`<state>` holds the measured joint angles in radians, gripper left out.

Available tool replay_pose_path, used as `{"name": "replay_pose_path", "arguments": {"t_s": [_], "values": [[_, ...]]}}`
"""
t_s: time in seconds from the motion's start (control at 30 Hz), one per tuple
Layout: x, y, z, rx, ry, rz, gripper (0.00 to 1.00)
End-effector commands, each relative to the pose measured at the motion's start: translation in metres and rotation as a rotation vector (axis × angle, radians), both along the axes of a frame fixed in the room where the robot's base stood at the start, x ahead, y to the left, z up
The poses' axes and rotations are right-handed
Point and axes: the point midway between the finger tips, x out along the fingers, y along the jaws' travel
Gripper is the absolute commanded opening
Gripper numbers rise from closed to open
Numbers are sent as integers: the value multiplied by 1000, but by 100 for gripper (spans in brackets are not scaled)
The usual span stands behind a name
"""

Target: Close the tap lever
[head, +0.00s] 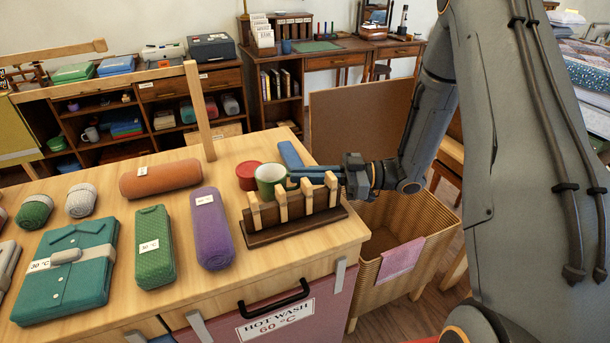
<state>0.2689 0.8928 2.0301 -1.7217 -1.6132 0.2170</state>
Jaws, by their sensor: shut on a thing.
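I see no tap or tap lever in the head view. My gripper (293,177) reaches in from the right over the wooden counter, with its blue fingers level behind a peg rack. It is shut at the right side of a green mug (265,174) with a pale inside, seemingly on its handle. The fingertips are small and partly hidden by the rack's pegs, so the exact contact is unclear.
The peg rack (290,231) stands just in front of the mug. A red round thing (248,172) and a blue bar (290,153) are close behind. Rolled and folded clothes, such as a purple roll (211,238), fill the left. A wicker basket (372,275) stands right.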

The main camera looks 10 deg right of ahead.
Motion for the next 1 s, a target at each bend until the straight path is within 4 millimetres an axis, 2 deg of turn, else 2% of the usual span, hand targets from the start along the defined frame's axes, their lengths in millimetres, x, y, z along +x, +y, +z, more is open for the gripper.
{"name": "replay_pose_path", "arguments": {"t_s": [0.43, 0.47, 0.5, 0.87, 1.0], "values": [[0, 0, -6, 0, -1, 0, 0], [0, 0, -6, 0, -1, 0, 12], [0, 0, -6, 0, -1, 0, 16], [0, -1, -1, 0, -2, -1, 16], [0, -20, -3, -1, -2, -5, 16]]}}
